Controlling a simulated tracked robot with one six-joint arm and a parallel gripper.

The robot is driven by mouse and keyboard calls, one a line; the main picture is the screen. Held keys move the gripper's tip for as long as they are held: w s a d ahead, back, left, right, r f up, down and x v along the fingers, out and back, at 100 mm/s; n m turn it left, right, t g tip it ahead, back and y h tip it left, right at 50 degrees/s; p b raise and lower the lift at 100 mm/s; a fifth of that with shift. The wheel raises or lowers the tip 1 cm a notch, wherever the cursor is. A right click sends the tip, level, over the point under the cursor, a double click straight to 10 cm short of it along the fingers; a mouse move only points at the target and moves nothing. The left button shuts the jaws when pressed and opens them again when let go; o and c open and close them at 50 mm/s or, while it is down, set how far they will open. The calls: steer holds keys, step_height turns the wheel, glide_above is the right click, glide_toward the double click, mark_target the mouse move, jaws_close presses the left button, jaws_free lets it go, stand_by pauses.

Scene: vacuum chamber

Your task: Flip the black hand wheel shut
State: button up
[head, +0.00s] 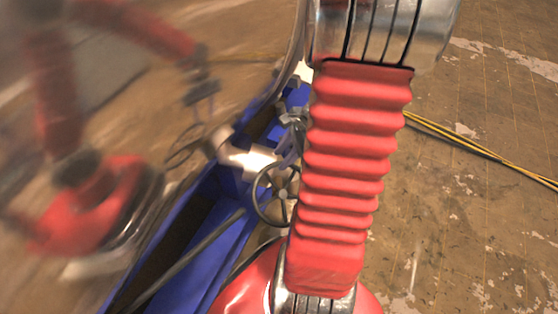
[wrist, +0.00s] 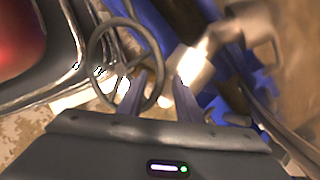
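The black hand wheel (head: 256,190) is a thin spoked ring beside a bright metal pipe (head: 247,158), left of my red arm in the head view. My arm hides part of its right side. In the wrist view the wheel (wrist: 124,66) stands upper left, facing the camera. My gripper (wrist: 161,78) has two grey fingers apart with a gap between them. The left finger overlaps the lower right of the wheel, and the right part of the rim appears in the gap. I cannot tell whether they touch. The fingers are not clear in the head view.
A blue beam (head: 190,220) runs diagonally beside the wheel. A large shiny metal surface (head: 110,60) at left carries a blurred red reflection. Yellow and black cables (head: 480,150) lie on the worn brown floor (head: 480,230), which is otherwise open at right.

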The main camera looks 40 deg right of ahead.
mark_target(278, 164)
steer(key=shift+x, duration=1.9)
steer(key=shift+c, duration=0.5)
jaws_close()
